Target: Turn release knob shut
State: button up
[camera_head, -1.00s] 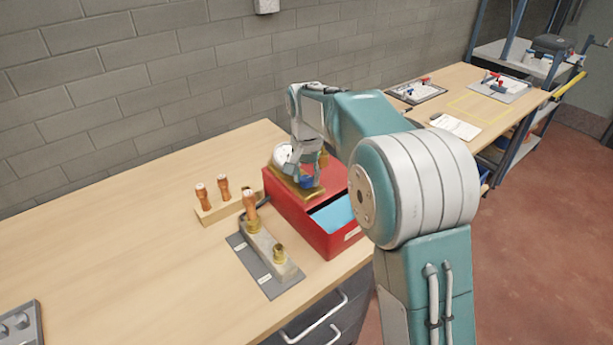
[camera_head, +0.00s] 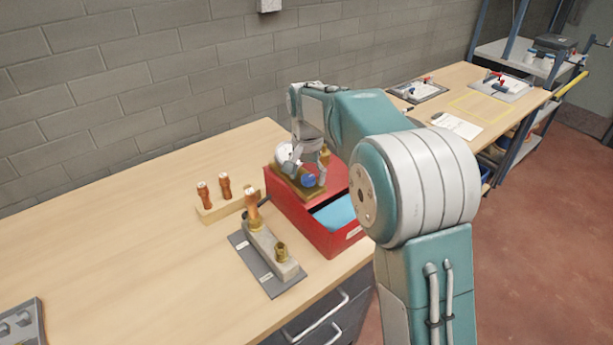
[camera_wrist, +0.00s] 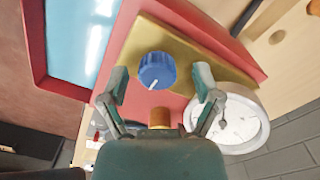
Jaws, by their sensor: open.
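The release knob is a round blue knob (camera_wrist: 157,71) with a white pointer line, mounted on a brass plate (camera_wrist: 190,45). The knob also shows in the head view (camera_head: 309,181). My gripper (camera_wrist: 158,85) is open, with one finger on each side of the knob and gaps between fingers and knob. A white-faced round gauge (camera_wrist: 238,122) sits on the plate beside the right finger. A brass fitting (camera_wrist: 160,118) shows between the fingers, nearer the wrist.
The plate stands on a red box (camera_head: 300,215) with a light blue recess (camera_head: 335,212). In front is a grey fixture (camera_head: 268,255) with brass fittings and an orange-handled piece. A wooden block (camera_head: 228,208) holds orange-handled pieces.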

aim_at(308, 178)
jog(key=shift+r, duration=0.15)
notch_tip(308, 178, up, 12)
jog(key=shift+f, duration=0.2)
jog(key=shift+a, duration=0.1)
jog(key=s+d+r+n+t, duration=0.1)
jog(key=s+d+r, duration=0.1)
jog(key=s, duration=0.2)
jog(key=s+d+r+t, duration=0.1)
jog(key=s+d+r, duration=0.1)
jog(key=s+d, duration=0.15)
jog(key=s+d+f+n+t, duration=0.1)
jog(key=s+d+f, duration=0.2)
jog(key=s, duration=0.9)
jog(key=s+d+f+n+t, duration=0.2)
jog(key=s+f, duration=0.4)
jog(key=s, duration=0.6)
jog(key=shift+d+n+t, duration=0.3)
jog(key=shift+d, duration=0.2)
